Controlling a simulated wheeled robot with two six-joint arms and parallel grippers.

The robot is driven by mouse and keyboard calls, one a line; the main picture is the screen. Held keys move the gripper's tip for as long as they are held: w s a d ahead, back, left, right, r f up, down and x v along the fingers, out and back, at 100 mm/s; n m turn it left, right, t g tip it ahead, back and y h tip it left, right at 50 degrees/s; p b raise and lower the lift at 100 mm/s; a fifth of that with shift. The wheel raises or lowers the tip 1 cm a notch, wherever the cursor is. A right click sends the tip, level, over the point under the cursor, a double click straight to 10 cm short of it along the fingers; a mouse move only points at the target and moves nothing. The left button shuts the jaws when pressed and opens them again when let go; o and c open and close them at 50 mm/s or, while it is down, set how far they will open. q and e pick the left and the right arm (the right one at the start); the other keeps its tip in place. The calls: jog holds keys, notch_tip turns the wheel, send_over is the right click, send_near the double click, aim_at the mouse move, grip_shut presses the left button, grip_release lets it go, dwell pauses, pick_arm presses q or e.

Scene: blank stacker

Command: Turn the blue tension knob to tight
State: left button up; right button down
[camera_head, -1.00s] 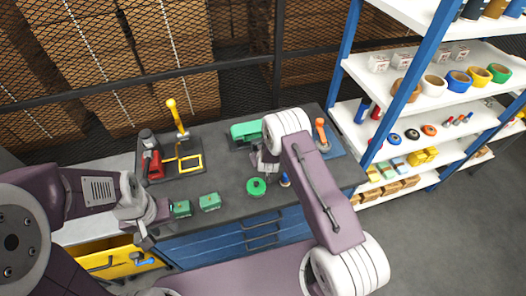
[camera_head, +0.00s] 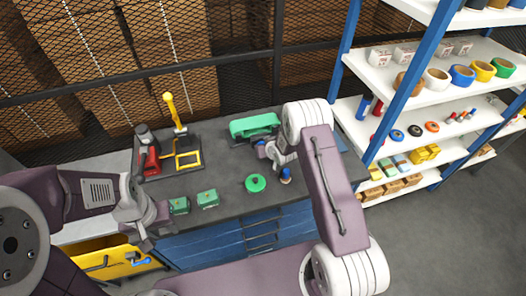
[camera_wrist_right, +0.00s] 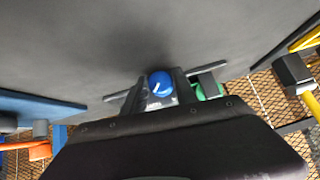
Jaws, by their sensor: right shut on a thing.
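The blue tension knob (camera_wrist_right: 160,83) shows in the right wrist view, with a white pointer line on its face and a small label plate below it. My right gripper (camera_wrist_right: 162,92) is shut on it, with a dark finger on each side. In the head view the blue knob (camera_head: 261,148) is small, at the front of the green machine (camera_head: 254,125). My right gripper also shows there (camera_head: 272,154), partly hidden by my arm. My left gripper (camera_head: 146,232) hangs over the front left of the bench, away from the machine. Its jaw opening is unclear.
A green disc (camera_head: 256,183) and a blue-topped piece (camera_head: 286,175) lie on the dark bench (camera_head: 225,171). Green boxes (camera_head: 207,199) stand near its front edge. A yellow-handled press (camera_head: 174,115) is at the left. Shelves (camera_head: 430,75) stand at the right.

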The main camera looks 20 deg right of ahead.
jog(key=shift+y, duration=0.3)
jog(key=c, duration=1)
grip_release()
jog(key=shift+o, duration=0.2)
jog(key=b+v, duration=0.1)
jog(key=v, duration=0.8)
